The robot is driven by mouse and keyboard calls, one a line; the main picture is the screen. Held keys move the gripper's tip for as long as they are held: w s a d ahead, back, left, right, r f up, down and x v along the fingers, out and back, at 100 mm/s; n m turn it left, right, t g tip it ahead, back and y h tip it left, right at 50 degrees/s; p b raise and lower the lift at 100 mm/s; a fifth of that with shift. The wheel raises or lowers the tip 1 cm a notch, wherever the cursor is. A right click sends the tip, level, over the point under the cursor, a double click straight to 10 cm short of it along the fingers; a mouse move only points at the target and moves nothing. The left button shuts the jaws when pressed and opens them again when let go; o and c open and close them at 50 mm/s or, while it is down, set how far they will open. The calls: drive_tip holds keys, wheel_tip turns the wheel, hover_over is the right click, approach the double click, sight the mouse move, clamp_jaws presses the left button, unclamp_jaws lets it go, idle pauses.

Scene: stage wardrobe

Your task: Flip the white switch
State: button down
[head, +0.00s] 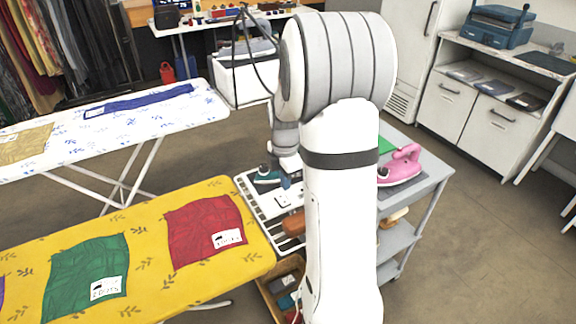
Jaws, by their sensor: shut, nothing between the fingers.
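My arm reaches down over the grey cart (432,178) in the middle of the head view. My gripper (285,181) is small in the picture, at the end of the wrist, low over the left part of the cart top. It is shut and holds nothing. Just below it is a white panel (283,201) with small dark marks. It may carry the white switch, but the switch itself is too small to make out. I cannot tell whether the fingertips touch the panel.
A teal iron (266,176) stands close left of my gripper. A pink iron (402,165) is on the cart's right side, behind my arm. A yellow ironing board (150,262) with folded cloths is at front left; a white patterned board (190,112) lies behind. Floor is free at right.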

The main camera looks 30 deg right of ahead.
sight(283, 198)
drive_tip(key=shift+f, duration=2.65)
drive_tip(key=shift+s+f, duration=0.2)
drive_tip(key=shift+w, duration=0.1)
drive_tip(key=shift+w+r, duration=0.1)
drive_tip(key=shift+w, duration=0.65)
